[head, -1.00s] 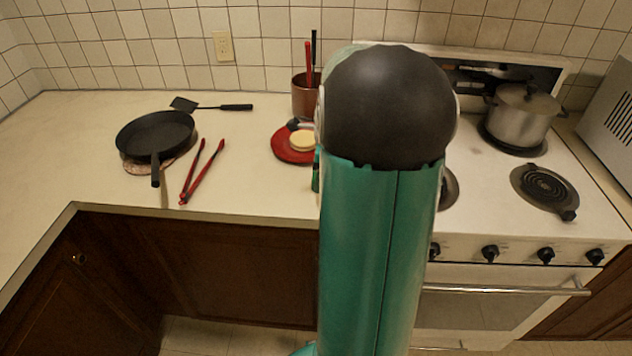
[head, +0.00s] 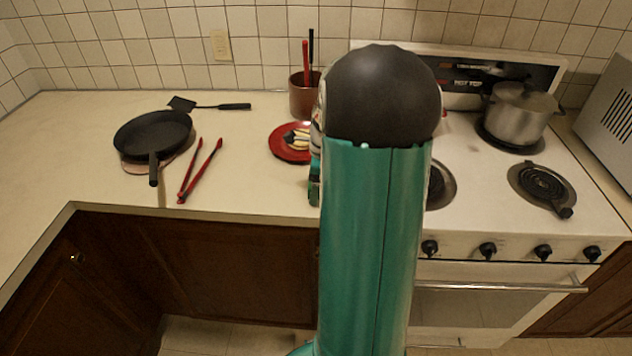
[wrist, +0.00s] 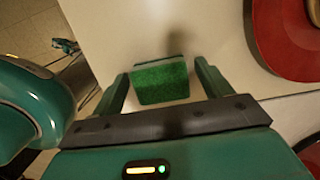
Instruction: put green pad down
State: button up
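The green pad (wrist: 160,82) shows in the wrist view between the two fingers of my gripper (wrist: 162,72), over the pale counter near its edge. The fingers stand apart, with narrow gaps visible beside the pad, the clearer one on the right. I cannot tell whether the pad's underside rests on the counter. In the head view my arm hides most of the gripper; a small green part shows at the arm's left edge by the counter's front, and I cannot tell whether it is the pad.
A red plate (head: 283,152) lies left of my arm; it also shows in the wrist view (wrist: 268,45). Red tongs (head: 199,172), a black pan (head: 153,133) and a spatula (head: 222,106) lie farther left. A utensil pot (head: 303,97) stands behind the plate. The stove, with a pot (head: 521,113), is right.

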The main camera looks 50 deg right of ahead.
notch_tip(320, 180, up, 12)
jog(key=s+d, duration=0.1)
jog(key=s+a+r+n+t+h, duration=0.1)
jog(key=a+r+n, duration=0.2)
jog(key=a+n, duration=0.55)
jog(key=a+r+n+t+h, duration=0.1)
jog(key=a+r+n, duration=0.3)
jog(key=a, duration=0.7)
jog(key=s+a+f+n+t, duration=0.1)
jog(key=s+a+n, duration=0.3)
jog(key=a+n, duration=0.3)
jog(key=s+a+f+n+t, duration=0.1)
jog(key=s+a+f+n, duration=0.1)
jog(key=s+a+n, duration=0.2)
jog(key=a+n, duration=0.3)
jog(key=n, duration=0.1)
jog(key=shift+s+n+y, duration=0.15)
jog(key=shift+n+y, duration=0.2)
jog(key=shift+y, duration=0.05)
